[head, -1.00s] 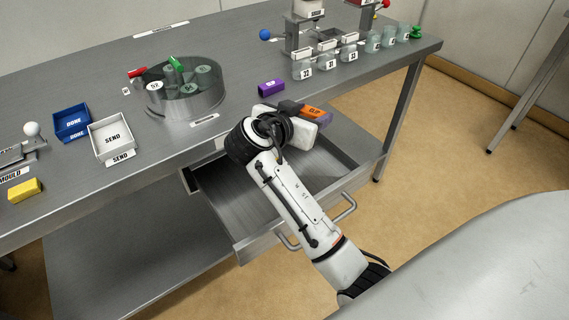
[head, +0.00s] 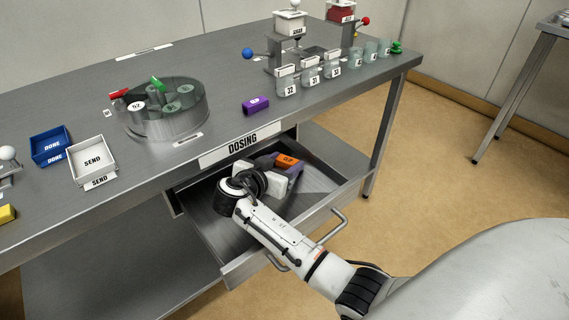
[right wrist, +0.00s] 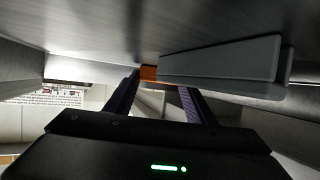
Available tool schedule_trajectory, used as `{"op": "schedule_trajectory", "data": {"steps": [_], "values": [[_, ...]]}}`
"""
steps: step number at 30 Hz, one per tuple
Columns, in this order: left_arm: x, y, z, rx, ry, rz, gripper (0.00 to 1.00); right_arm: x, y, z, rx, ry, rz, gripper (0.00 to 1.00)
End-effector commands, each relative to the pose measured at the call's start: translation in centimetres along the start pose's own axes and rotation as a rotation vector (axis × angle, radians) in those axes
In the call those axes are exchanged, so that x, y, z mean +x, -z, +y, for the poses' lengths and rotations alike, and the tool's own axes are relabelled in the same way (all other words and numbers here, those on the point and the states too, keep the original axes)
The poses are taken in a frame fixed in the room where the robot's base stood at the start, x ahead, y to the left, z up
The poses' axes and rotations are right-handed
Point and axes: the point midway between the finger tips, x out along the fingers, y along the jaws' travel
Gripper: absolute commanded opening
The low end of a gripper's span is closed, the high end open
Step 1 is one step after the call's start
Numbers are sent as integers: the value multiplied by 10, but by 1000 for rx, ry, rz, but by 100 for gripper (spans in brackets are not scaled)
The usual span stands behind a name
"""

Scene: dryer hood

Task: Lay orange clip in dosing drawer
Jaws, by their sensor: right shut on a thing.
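The orange clip (head: 289,159) shows at the end of my right gripper (head: 280,168) in the head view. My right gripper is shut on it, low over the open dosing drawer (head: 234,269). The drawer is pulled out under the table's front edge, below the DOSING label. I cannot tell whether the clip touches the drawer floor. In the right wrist view, a small part of the clip (right wrist: 148,73) shows between the fingers, partly hidden by a grey slab (right wrist: 220,60). My left gripper is not in view.
The table edge with its DOSING label (head: 242,145) overhangs the drawer's back. A purple block (head: 256,105) lies on the table near that edge. A round glass carousel (head: 166,122) and a white SEND tray (head: 92,160) stand to the left. The drawer's front-left floor is clear.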

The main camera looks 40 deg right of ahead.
Motion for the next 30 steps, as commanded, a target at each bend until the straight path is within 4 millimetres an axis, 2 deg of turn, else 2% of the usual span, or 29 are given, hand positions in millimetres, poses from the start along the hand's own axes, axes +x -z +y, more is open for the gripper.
{"op": "schedule_trajectory", "data": {"steps": [11, 12, 15, 26, 30], "values": [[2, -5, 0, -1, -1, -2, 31, 2, -4, 0, 3, 2, 2, 29], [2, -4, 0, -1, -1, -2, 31, 2, -3, 0, 3, 2, 2, 53], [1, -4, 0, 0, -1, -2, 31, 1, -2, 0, 2, 2, 2, 68], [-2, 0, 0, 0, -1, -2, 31, 0, 2, 0, 3, 1, 3, 68], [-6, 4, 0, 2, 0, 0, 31, -16, 3, -4, 3, 3, 0, 68]]}}
